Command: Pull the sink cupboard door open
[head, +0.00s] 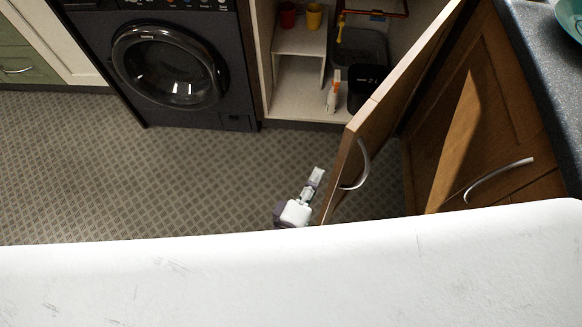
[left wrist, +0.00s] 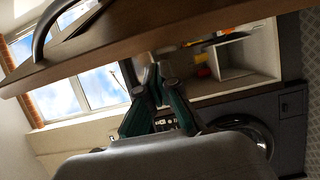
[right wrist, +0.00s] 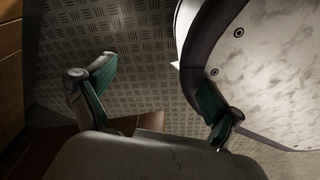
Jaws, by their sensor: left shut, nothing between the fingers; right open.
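The wooden sink cupboard door (head: 385,105) stands swung well out from the cupboard (head: 297,78), whose inside shows. Its curved metal handle (head: 357,168) is on the face turned right. My left gripper (head: 315,178) is low by the door's free edge, on the inner side, away from the handle. In the left wrist view the left gripper (left wrist: 156,76) is shut and empty, with the door (left wrist: 150,38) and handle (left wrist: 44,32) above it. I cannot tell if it touches the door. My right gripper (right wrist: 155,76) is open and empty, and hidden in the head view.
Inside are a red cup (head: 287,14), a yellow cup (head: 313,16), a white and orange bottle (head: 333,92) and a dark bin (head: 362,88). A black washing machine (head: 165,65) stands left. A counter (head: 535,70) is at right. The floor (head: 170,180) at left is clear.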

